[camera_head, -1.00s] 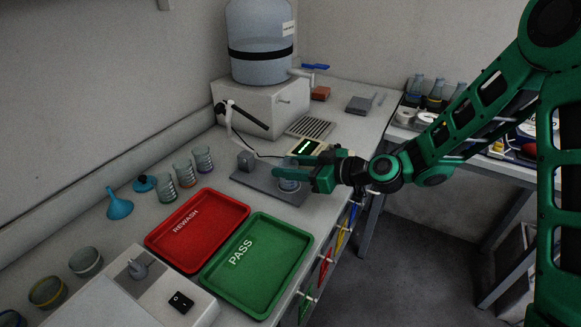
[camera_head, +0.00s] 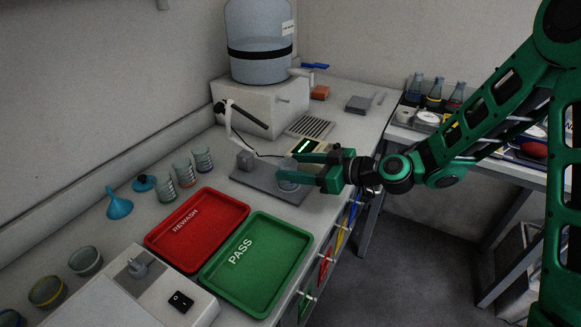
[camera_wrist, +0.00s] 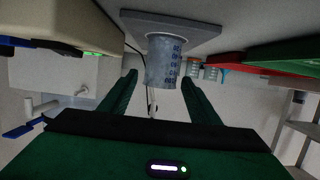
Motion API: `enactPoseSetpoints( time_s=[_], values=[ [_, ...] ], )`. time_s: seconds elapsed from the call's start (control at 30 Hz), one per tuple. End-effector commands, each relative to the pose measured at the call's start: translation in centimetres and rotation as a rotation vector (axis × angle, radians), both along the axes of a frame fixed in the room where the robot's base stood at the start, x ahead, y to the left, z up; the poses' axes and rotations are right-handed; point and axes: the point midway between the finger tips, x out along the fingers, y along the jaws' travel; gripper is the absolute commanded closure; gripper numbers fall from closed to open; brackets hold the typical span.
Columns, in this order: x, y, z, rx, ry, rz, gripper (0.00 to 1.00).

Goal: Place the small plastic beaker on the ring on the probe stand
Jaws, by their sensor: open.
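The small plastic beaker (camera_head: 288,185), clear with blue graduation marks, stands on the grey base plate of the probe stand (camera_head: 246,178). Part of it is hidden behind my near finger in the head view. My gripper (camera_head: 288,167) is open, with its green fingers apart at the beaker. In the wrist view, which is upside down, the beaker (camera_wrist: 162,64) sits on the plate (camera_wrist: 205,30), centred between the open fingers (camera_wrist: 160,85), with a gap on both sides.
A red REWASH tray (camera_head: 180,247) and a green PASS tray (camera_head: 280,232) lie in front of the stand. Several glass beakers (camera_head: 184,172) stand to the left. A lit meter (camera_head: 304,146) and a large water container (camera_head: 262,45) are behind.

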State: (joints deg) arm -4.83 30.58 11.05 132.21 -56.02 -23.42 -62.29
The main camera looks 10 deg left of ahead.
Motion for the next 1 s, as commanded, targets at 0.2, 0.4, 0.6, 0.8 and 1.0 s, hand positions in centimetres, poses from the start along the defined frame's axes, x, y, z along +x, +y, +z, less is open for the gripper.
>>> enactPoseSetpoints(
  time_s=[0.2,0.4,0.6,0.8,1.0],
  values=[
    [-1.3,-4.2,1.4,0.000,0.000,-0.005,0.44],
    [-2.4,-7.2,2.3,-0.001,0.001,-0.004,0.44],
    [-3.0,-8.6,2.8,-0.001,0.000,0.000,0.44],
    [-3.1,-8.8,2.9,0.000,0.000,0.001,0.44],
    [-3.4,-9.5,2.6,-0.032,0.015,0.000,0.44]
  ],
)
